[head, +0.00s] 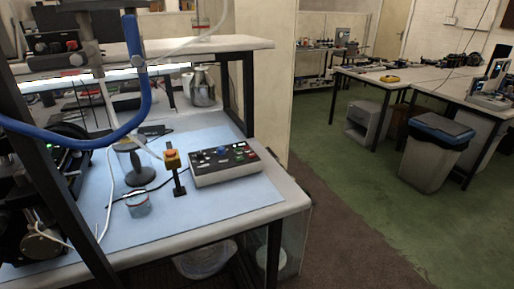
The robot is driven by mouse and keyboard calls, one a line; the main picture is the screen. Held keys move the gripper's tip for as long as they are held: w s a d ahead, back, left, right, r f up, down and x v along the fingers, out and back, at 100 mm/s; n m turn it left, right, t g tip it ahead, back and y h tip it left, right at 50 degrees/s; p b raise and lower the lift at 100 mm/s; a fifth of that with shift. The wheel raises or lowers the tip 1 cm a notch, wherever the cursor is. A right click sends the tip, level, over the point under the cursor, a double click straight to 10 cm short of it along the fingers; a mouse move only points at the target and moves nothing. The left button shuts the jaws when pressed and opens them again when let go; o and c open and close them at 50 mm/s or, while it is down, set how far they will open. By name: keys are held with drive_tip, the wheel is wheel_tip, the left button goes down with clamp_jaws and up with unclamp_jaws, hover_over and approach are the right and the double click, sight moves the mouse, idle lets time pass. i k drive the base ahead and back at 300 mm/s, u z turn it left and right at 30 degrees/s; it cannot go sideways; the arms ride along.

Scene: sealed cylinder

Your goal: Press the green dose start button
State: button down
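A grey control box (226,176) with a sloping dark top panel sits on the light blue mat near the right end of the left bench. Its panel carries several small coloured buttons and knobs, among them blue, red, white and green spots. The green dose start button (240,155) seems to be on the right part of the panel, but it is too small to read a label. I cannot make out my gripper in this view, and nothing is seen touching the panel.
A blue hose (134,75) hangs in front. The floor right of the bench (335,225) is open.

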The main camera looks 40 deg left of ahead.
sight(240, 158)
drive_tip(key=i, duration=0.5)
drive_tip(key=u, duration=2.7)
drive_tip(key=i, duration=1)
drive_tip(key=u, duration=0.05)
